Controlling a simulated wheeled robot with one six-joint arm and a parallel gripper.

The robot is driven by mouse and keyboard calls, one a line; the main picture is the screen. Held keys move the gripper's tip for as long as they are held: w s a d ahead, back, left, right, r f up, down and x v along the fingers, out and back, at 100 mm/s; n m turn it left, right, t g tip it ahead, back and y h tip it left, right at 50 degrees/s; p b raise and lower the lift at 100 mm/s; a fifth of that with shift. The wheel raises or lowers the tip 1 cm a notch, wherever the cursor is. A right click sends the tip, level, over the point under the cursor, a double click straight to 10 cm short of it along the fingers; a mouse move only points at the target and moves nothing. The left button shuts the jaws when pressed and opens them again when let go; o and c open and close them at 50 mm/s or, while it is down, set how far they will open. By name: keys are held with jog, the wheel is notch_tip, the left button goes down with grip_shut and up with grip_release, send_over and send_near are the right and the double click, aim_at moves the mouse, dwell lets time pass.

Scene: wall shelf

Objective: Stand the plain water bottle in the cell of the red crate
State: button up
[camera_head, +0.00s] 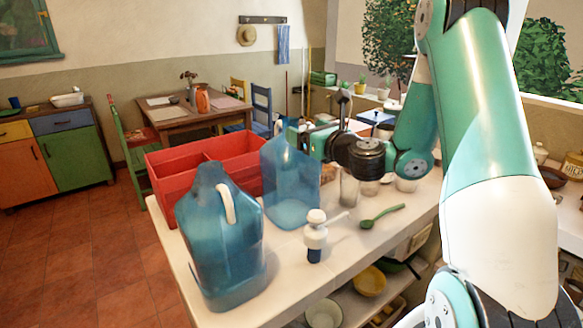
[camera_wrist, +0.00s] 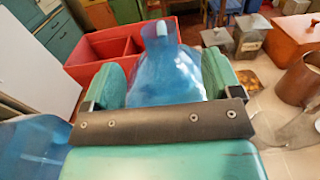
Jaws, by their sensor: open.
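The plain water bottle (camera_head: 290,185) is clear blue and stands upright on the shelf beside the red crate. My gripper (camera_head: 300,140) is at the upper part of this bottle and is open. In the wrist view the bottle (camera_wrist: 165,75) lies between the two green fingers of my gripper (camera_wrist: 162,82); I cannot tell whether they touch it. The red crate (camera_head: 172,186) stands behind the bottles, with a divider between its open cells. It also shows at the upper left in the wrist view (camera_wrist: 85,72). The inside floor of the cells is mostly hidden.
A second blue bottle with a pale handle (camera_head: 208,250) stands at the front left, before the crate. A white and blue pump (camera_head: 316,238) and a green spoon (camera_head: 382,216) are on the pale top to the right. Glasses (camera_head: 349,188) stand behind the spoon.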

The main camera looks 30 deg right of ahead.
aim_at(296, 124)
jog(key=shift+w, duration=0.9)
jog(key=w+p, duration=0.4)
jog(key=shift+w+a+r, duration=0.15)
jog(key=shift+w+r, duration=0.25)
jog(key=shift+w+f, duration=0.15)
jog(key=shift+w, duration=0.15)
jog(key=shift+c, duration=0.5)
jog(key=c, duration=1.3)
